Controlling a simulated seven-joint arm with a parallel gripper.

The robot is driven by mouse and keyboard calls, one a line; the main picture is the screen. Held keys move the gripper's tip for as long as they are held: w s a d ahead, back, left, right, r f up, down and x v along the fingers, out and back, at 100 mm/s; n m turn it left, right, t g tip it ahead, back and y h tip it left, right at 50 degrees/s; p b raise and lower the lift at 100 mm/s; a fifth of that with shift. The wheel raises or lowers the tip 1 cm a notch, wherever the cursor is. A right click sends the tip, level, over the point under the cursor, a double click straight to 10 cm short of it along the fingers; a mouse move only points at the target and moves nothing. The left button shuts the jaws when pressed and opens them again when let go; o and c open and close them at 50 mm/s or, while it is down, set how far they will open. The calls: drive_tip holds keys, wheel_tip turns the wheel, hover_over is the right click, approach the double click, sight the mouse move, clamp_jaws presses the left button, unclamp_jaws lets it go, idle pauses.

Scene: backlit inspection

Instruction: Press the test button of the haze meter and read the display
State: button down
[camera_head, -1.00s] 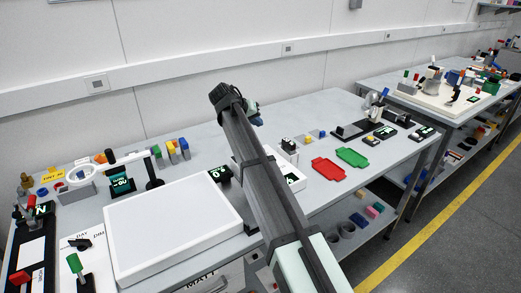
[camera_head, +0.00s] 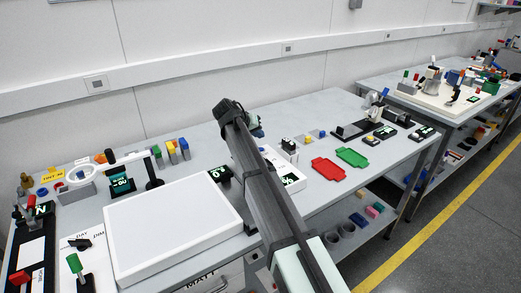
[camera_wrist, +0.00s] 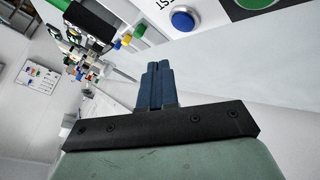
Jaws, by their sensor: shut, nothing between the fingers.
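A white instrument (camera_head: 271,156), which I take to be the haze meter, stands partly behind my arm in the head view. Its dark display (camera_head: 290,180) shows green characters with what looks like a percent sign; I cannot read a value. In the wrist view a round blue button (camera_wrist: 183,20) sits on a white surface at the top, beside lettering ending in "ST". My gripper (camera_wrist: 155,66) has its blue fingers together, empty, below and left of the button in the picture and apart from it. In the head view the gripper (camera_head: 257,128) is mostly hidden behind my arm.
A large white light panel (camera_head: 170,230) lies left of my arm. A ring magnifier (camera_head: 82,175) and small coloured blocks stand at the back left. The bench between panel and wall is partly clear.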

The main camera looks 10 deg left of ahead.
drive_tip(key=shift+f, duration=1.6)
drive_tip(key=shift+f, duration=0.25)
idle(0.8)
drive_tip(key=shift+f, duration=0.2)
drive_tip(key=shift+f, duration=0.35)
idle(1.0)
drive_tip(key=shift+r, duration=0.8)
drive_tip(key=shift+r, duration=2.5)
drive_tip(key=shift+d, duration=0.1)
